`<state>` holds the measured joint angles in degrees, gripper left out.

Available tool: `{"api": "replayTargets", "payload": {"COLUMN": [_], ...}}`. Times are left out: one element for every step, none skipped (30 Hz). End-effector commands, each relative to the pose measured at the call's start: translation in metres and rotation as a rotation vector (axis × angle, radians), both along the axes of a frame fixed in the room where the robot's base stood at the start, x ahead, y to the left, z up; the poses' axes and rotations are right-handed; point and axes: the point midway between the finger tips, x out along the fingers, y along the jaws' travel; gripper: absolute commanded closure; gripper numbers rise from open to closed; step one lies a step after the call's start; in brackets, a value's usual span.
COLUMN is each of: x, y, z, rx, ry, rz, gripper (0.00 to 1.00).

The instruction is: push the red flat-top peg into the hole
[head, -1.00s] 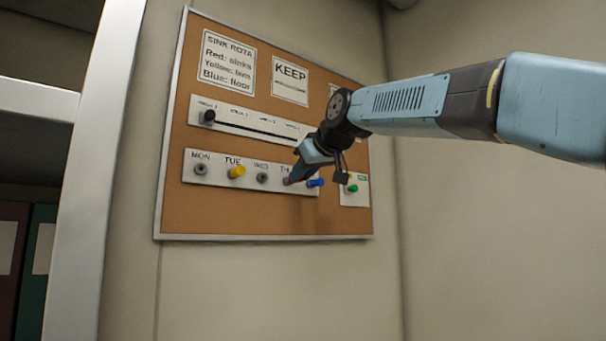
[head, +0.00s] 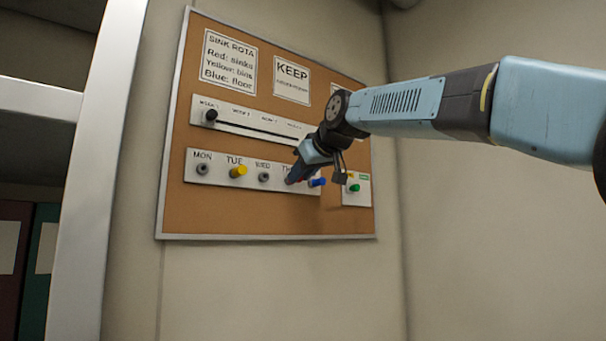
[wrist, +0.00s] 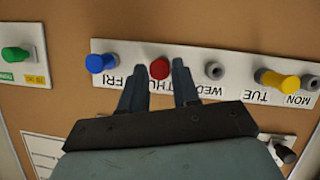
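The red flat-top peg (wrist: 160,69) sits in the white day strip (wrist: 232,91) at the THU label, seen nearly end-on in the wrist view. My gripper (wrist: 158,74) has its two fingers apart, one on each side of the red peg. Narrow gaps seem to show between peg and fingers. How far the peg stands out of its hole cannot be told. In the head view my gripper (head: 295,180) is at the THU place on the strip and mostly hides the red peg.
A blue peg (head: 317,182) stands close beside my gripper at FRI. A yellow peg (head: 238,171) is at TUE; the MON (head: 202,169) and WED (head: 264,177) places show grey rings.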

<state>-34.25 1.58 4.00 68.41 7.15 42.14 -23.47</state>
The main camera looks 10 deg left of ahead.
Motion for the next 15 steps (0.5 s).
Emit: {"api": "replayTargets", "payload": {"x": [-0.0001,-0.0001,-0.0001,-0.0001,-0.0002,-0.0002,-0.0003,-0.0003,-0.0003,-0.0003,-0.0003,-0.0004,-0.0005,-0.0009,-0.0019], "y": [0.0,0.0,0.0,0.0,0.0,0.0,0.0,0.0,0.0001,0.0001,0.0001,0.0001,0.0,-0.0004,-0.0014], "z": [0.0,0.0,0.0001,0.0001,0.0001,0.0001,0.0001,0.0001,0.0002,0.0002,0.0002,0.0002,0.0003,0.0006,0.0013], "rx": [0.0,0.0,0.0,0.0,0.0,0.0,0.0,0.0,0.0,0.0,0.0,0.0,0.0,0.001,0.001], "ry": [0.0,0.0,0.0,0.0,0.0,0.0,0.0,0.0,0.0,0.0,0.0,0.0,0.0,-0.001,-0.001], "rz": [0.0,0.0,0.0,0.0,0.0,0.0,0.0,0.0,0.0,0.0,0.0,0.0,0.0,0.0,0.0], "gripper": [0.64,0.61,0.57,0.54,0.52,0.48,0.48,0.48,0.48,0.48,0.48,0.48,0.48,0.48,0.48]}}
